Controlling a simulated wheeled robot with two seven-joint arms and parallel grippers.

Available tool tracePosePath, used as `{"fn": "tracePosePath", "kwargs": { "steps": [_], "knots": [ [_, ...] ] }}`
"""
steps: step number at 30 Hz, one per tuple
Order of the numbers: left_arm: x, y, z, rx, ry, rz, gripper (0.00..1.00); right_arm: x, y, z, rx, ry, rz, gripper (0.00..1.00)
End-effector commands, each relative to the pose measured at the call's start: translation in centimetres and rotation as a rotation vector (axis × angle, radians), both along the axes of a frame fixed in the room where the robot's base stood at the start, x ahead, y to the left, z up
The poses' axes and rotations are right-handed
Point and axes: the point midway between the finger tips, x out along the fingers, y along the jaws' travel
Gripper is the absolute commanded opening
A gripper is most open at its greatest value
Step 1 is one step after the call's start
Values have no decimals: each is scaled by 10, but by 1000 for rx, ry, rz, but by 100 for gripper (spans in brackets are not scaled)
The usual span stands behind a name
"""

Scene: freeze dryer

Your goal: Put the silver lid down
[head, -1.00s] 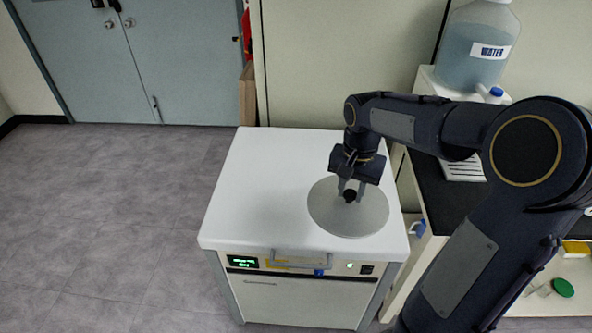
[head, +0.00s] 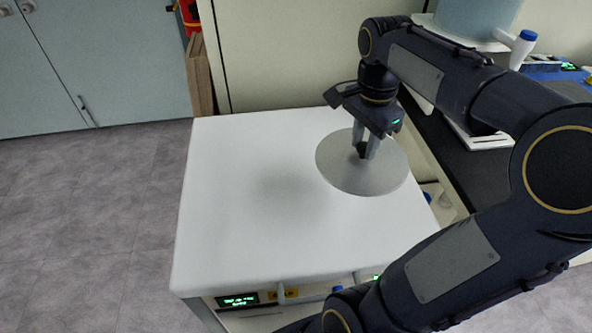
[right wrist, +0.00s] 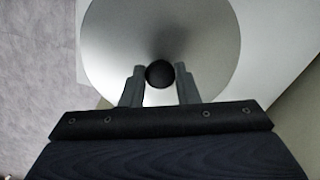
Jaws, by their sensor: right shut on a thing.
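The silver lid (head: 345,178) is a flat grey disc with a black knob (right wrist: 160,74) at its middle. In the head view it is at the back right of the white machine's top (head: 235,235), and its right rim reaches past the top's right edge. My right gripper (head: 365,150) points down and is shut on the knob, with one finger on each side. The lid also fills the upper middle of the right wrist view (right wrist: 195,45). I cannot tell for sure whether its underside touches the top. My left gripper is not in view.
The left and front of the white top are clear, with a soft dark shadow left of the lid. A black bench (head: 475,165) with a large water container (head: 475,15) stands to the right. My right arm covers the front right corner.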

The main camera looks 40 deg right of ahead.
Motion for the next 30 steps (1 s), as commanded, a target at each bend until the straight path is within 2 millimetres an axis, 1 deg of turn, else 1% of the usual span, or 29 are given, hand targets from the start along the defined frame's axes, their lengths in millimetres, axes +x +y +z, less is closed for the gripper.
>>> {"fn": "tracePosePath", "kwargs": {
  "steps": [1, 9, 10, 13, 15, 18, 23, 26, 30],
  "knots": [
    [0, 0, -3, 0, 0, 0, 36, 9, 9, -7, 1, 2, 9, 0],
    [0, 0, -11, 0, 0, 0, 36, 60, 53, -38, 1, 3, 10, 0],
    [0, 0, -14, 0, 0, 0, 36, 62, 55, -47, 2, 6, 8, 0],
    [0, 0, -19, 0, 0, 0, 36, 74, 65, -64, 1, 3, 6, 0],
    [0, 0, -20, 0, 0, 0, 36, 80, 70, -73, 1, 3, 6, 0],
    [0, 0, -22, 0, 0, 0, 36, 85, 75, -81, 1, 1, 5, 0],
    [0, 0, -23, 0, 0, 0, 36, 90, 79, -87, 1, 0, 4, 0],
    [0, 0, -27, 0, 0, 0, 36, 94, 83, -99, 1, 3, 5, 0],
    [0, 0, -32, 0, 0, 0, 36, 93, 82, -121, 0, 2, 4, 0]
  ]
}}
